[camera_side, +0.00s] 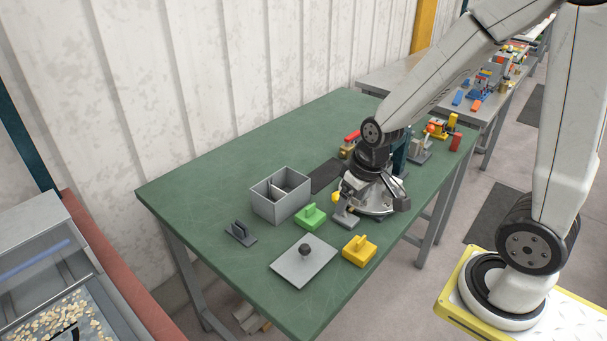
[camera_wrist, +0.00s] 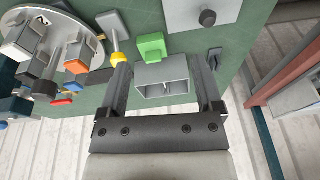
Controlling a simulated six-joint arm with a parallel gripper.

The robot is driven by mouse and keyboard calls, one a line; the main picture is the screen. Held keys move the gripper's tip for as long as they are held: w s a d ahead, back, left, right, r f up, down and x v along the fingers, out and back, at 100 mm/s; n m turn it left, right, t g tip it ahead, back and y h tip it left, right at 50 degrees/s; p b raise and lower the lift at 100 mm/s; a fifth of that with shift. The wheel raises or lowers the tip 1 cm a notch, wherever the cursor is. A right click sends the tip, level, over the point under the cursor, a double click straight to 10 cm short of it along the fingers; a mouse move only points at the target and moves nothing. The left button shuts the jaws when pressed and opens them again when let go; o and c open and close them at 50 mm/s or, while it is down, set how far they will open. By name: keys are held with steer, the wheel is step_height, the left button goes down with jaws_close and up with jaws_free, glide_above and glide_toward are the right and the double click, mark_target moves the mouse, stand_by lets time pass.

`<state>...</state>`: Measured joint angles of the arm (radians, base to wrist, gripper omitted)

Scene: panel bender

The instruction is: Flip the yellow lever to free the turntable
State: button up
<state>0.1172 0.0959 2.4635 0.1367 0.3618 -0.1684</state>
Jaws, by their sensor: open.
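The lever's yellow knob (camera_side: 337,197) shows beside its grey base (camera_side: 345,218), left of the turntable. In the wrist view the yellow knob (camera_wrist: 118,59) is at the end of a grey lever, close to my left-hand finger; I cannot tell whether they touch. The round grey turntable (camera_wrist: 88,32) carries several coloured and grey parts in the wrist view. In the side view my gripper hides most of the turntable. My gripper (camera_wrist: 160,66) is open, with nothing held between its fingers.
A grey divided box (camera_side: 280,207) stands left of the lever. A green block (camera_side: 311,217), yellow block (camera_side: 359,252), knobbed grey plate (camera_side: 290,264) and small dark bracket (camera_side: 240,233) lie on the green table (camera_side: 210,195). The table's left end is mostly clear.

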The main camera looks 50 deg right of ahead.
steer(key=shift+n, duration=0.4)
steer(key=s+a, duration=0.2)
steer(key=s, duration=0.1)
steer(key=shift+a+r, duration=0.2)
steer(key=shift+a, duration=0.2)
steer(key=shift+w, duration=0.2)
steer(key=c, duration=0.7)
steer(key=shift+w+d, duration=0.1)
steer(key=shift+w, duration=0.1)
steer(key=c, duration=0.3)
steer(key=shift+m+g+h, duration=0.3)
steer(key=shift+m+g, duration=0.2)
steer(key=w+d, duration=0.1)
steer(key=w, duration=0.2)
steer(key=w+d, duration=0.2)
steer(key=w, duration=0.1)
steer(key=w+d, duration=0.1)
steer(key=w, duration=0.2)
steer(key=shift+w+d, duration=0.3)
steer(key=shift+w, duration=0.05)
jaws_close()
steer(key=w+d+f+m+g, duration=0.1)
steer(key=w+d+f, duration=0.1)
steer(key=w+d, duration=0.6)
steer(key=shift+w+g, duration=0.3)
steer(key=shift+w, duration=0.1)
